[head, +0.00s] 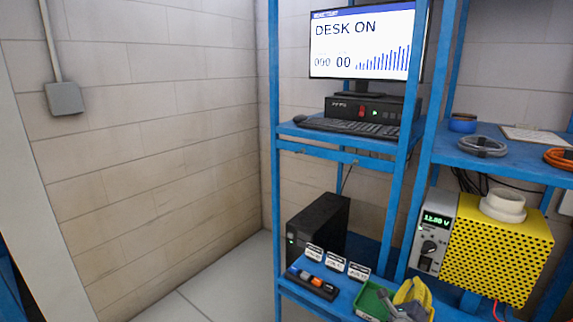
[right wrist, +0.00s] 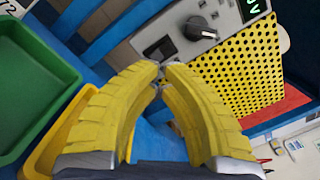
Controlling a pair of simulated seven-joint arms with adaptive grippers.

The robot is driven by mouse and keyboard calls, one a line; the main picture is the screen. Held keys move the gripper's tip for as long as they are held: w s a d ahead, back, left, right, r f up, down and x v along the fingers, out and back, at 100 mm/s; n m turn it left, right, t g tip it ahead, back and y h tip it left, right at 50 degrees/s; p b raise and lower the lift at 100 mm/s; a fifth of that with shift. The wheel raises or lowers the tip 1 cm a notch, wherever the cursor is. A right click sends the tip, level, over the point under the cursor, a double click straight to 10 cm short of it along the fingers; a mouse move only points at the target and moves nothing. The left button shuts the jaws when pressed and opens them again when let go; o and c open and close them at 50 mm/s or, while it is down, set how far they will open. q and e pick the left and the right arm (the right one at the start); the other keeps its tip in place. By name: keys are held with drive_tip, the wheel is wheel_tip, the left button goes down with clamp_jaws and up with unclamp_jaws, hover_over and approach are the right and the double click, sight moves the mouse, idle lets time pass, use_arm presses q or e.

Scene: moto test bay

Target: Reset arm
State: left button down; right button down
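My right gripper (head: 416,283) shows at the bottom right of the head view, over the lower blue shelf, in front of the power supply. Its yellow ribbed fingers (right wrist: 160,68) fill the middle of the right wrist view. They curve in until their tips meet or nearly meet, with nothing visible between them. The fingers point towards the grey panel of the power supply (head: 436,228), which has a black knob and a lit display. The gap between fingertips and panel cannot be judged. My left gripper is not in view.
A green bin (right wrist: 30,85) and a yellow bin (right wrist: 50,135) lie close beside the right gripper. A yellow perforated box (head: 500,248) stands right of the panel. Blue rack posts (head: 412,150) rise nearby. A black computer case (head: 318,228) and labelled cards (head: 335,261) sit left on the lower shelf.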

drive_tip(key=s+a+r+n+t+y, duration=0.2)
drive_tip(key=s+a+n+t+y, duration=0.15)
drive_tip(key=a+n+y, duration=0.45)
drive_tip(key=s+a+r+n+t+y, duration=0.35)
drive_tip(key=a+n, duration=0.25)
drive_tip(key=n, duration=0.5)
drive_tip(key=s+a+f+n+g+y, duration=0.5)
drive_tip(key=s+a+f+n+g, duration=0.3)
drive_tip(key=n, duration=0.5)
drive_tip(key=s+d+f+n+g+h, duration=0.4)
drive_tip(key=s+f+n, duration=0.2)
drive_tip(key=s+f, duration=0.5)
drive_tip(key=s+d+n+g+h, duration=0.25)
drive_tip(key=s+d+h, duration=0.45)
drive_tip(key=s+d, duration=0.4)
drive_tip(key=s+a+f+g+y, duration=0.2)
drive_tip(key=a+f, duration=0.1)
drive_tip(key=f, duration=1.2)
drive_tip(key=s+a+f+g+y, duration=0.2)
drive_tip(key=a+f, duration=0.1)
drive_tip(key=f, duration=1.2)
drive_tip(key=s+f+m+g+y, duration=0.1)
drive_tip(key=s+f+m+g, duration=0.1)
drive_tip(key=s+f, duration=1.8)
drive_tip(key=shift+s+a+f+m+g, duration=0.2)
drive_tip(key=shift+s+f+m+g, duration=0.2)
drive_tip(key=shift+s+m, duration=0.45)
